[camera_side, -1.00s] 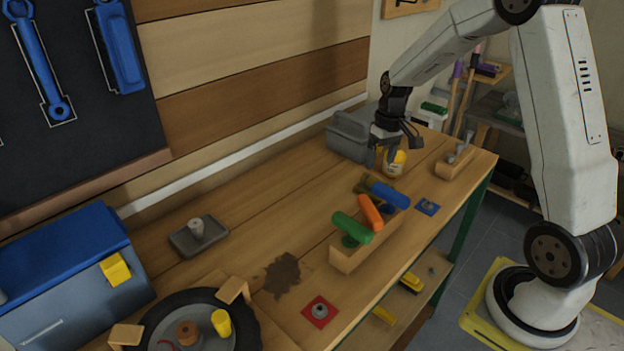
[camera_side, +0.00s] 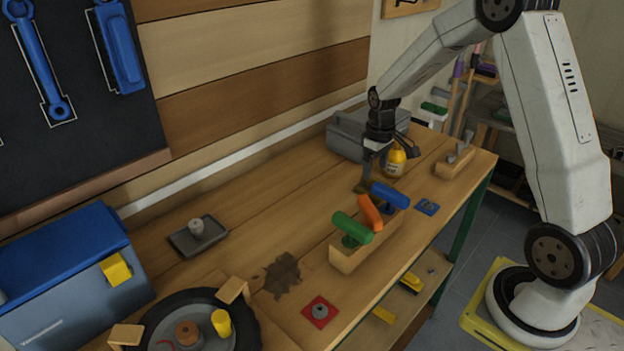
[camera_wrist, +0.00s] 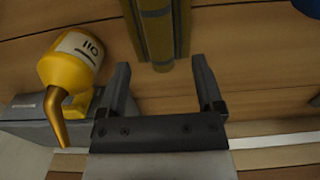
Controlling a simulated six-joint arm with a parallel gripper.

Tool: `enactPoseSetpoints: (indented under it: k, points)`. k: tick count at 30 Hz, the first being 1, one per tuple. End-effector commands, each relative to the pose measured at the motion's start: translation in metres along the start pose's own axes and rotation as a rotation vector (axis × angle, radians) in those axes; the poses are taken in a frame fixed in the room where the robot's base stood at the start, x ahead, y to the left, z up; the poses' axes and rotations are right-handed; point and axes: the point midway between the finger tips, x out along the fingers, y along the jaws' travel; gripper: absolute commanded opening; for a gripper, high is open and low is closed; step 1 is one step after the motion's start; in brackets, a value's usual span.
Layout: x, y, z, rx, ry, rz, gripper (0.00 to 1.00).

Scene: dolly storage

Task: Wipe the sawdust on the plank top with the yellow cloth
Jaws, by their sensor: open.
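The brown sawdust patch (camera_side: 282,276) lies on the bench top's plank surface, left of the wooden block with coloured handles. An olive-yellow folded piece with a raised ridge, which looks like the yellow cloth (camera_side: 361,187), lies on the bench behind the blue handle, partly hidden. In the wrist view the cloth (camera_wrist: 159,32) shows ahead of my gripper, its ridge lined up between the fingers. My gripper (camera_side: 374,174) is open and empty, pointing down just above or beside the cloth. Its two fingers (camera_wrist: 161,72) are well apart in the wrist view; I cannot tell whether they touch it.
A yellow oil bottle (camera_side: 396,163) stands close to my gripper. A grey toolbox (camera_side: 346,136) is behind. The wooden block (camera_side: 345,262) with green, orange and blue handles stands between cloth and sawdust. A red plate (camera_side: 320,312) and a wheel (camera_side: 255,330) lie near the sawdust.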

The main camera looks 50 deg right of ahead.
Motion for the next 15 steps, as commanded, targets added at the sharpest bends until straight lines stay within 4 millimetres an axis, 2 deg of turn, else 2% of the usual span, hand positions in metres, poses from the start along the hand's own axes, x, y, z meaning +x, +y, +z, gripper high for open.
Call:
enactPoseSetpoints:
  k: [6,15]
  points:
    - [0.025,0.0,0.001,0.001,-0.003,-0.001,0.85]
    - [0.039,0.0,0.0,0.001,0.0,0.0,0.85]
